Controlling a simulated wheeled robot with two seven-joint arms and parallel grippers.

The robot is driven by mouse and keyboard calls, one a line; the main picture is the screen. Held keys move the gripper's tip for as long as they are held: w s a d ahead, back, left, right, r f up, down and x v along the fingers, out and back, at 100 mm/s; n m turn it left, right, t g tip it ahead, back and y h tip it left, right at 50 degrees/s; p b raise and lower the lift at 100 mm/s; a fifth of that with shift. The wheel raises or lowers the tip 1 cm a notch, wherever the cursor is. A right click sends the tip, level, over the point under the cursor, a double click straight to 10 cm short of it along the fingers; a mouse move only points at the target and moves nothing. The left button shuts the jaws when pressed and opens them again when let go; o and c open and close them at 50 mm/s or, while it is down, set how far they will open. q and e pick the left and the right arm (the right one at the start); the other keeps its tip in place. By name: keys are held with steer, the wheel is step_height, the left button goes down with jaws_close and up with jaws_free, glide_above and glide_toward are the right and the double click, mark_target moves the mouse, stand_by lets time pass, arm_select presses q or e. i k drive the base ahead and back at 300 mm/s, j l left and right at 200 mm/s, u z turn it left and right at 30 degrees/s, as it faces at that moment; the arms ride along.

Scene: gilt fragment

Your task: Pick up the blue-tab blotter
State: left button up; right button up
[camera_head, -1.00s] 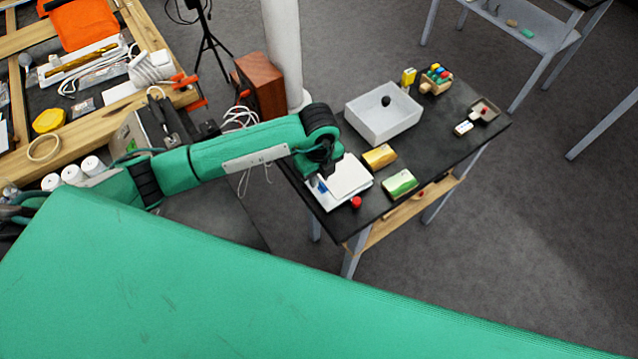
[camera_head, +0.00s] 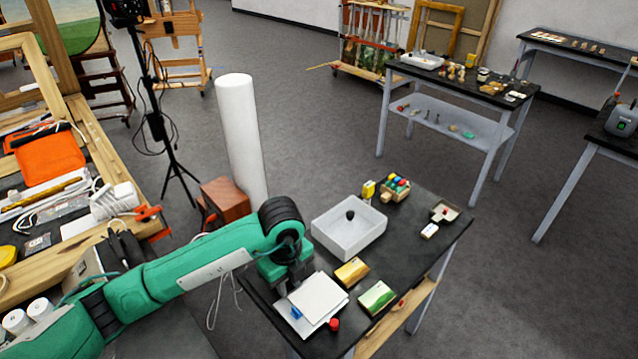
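The blue-tab blotter is a flat white pad (camera_head: 322,296) with a small blue tab (camera_head: 296,313) at its left edge. It lies near the front left of the black-topped table (camera_head: 405,265). What seems to be a second white sheet or pad lies under it. My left gripper (camera_head: 288,284) points down at the pad's upper left edge. Its fingertips are dark and small, so I cannot tell whether they are open, or whether they touch the pad. My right gripper is not in view.
A red-capped item (camera_head: 334,324) sits by the pad's lower right. A yellow box (camera_head: 351,272), a green box (camera_head: 377,298) and a white tray (camera_head: 348,232) stand close by. A white column (camera_head: 241,135) rises behind my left arm.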

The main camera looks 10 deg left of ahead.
mark_target(315, 299)
steer(key=k+l, duration=0.2)
steer(key=k, duration=0.3)
steer(key=k+l, duration=0.2)
steer(key=k, duration=0.25)
